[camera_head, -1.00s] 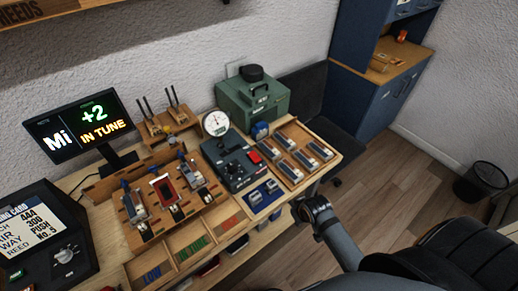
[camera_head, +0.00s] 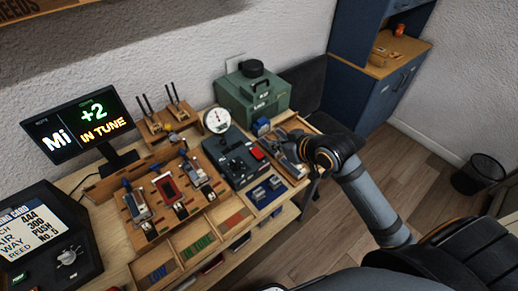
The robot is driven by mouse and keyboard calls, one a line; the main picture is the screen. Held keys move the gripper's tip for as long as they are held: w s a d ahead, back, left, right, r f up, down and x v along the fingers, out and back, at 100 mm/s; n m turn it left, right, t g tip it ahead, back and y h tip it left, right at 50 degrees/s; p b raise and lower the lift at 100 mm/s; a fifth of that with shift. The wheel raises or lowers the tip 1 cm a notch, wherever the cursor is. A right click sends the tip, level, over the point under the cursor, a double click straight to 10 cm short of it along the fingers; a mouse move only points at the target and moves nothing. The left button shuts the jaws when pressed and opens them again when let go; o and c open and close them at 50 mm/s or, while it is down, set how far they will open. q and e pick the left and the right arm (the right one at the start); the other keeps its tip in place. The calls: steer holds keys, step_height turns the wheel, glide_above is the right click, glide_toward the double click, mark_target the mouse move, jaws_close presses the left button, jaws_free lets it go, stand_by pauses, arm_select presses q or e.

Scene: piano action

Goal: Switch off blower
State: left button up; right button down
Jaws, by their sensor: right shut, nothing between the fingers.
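A green box with a black round cap (camera_head: 255,90), which looks like the blower, stands at the back right of the bench. In front of it is a dark control box (camera_head: 237,165) with knobs, a red switch (camera_head: 258,153) and a round white gauge (camera_head: 217,120) behind it. I cannot tell the switch's position. My right gripper (camera_head: 286,146) is shut and empty, over the wooden tray just right of the red switch. It looks apart from the switch. My left gripper is not in view.
The wooden tray (camera_head: 268,138) of metal parts is partly hidden by my right gripper. A blue rack (camera_head: 266,193) lies in front of the control box. A monitor (camera_head: 78,127) reads "IN TUNE". A reed jig (camera_head: 165,195) sits mid-bench.

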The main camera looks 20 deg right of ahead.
steer(key=p, duration=0.2)
glide_above(259, 154)
steer(key=f, duration=0.6)
steer(key=shift+s, duration=0.35)
steer(key=f, duration=0.2)
steer(key=shift+w+f, duration=0.2)
steer(key=shift+f, duration=0.9)
steer(key=shift+w+a+f, duration=0.1)
steer(key=shift+f, duration=0.15)
steer(key=shift+w, duration=0.1)
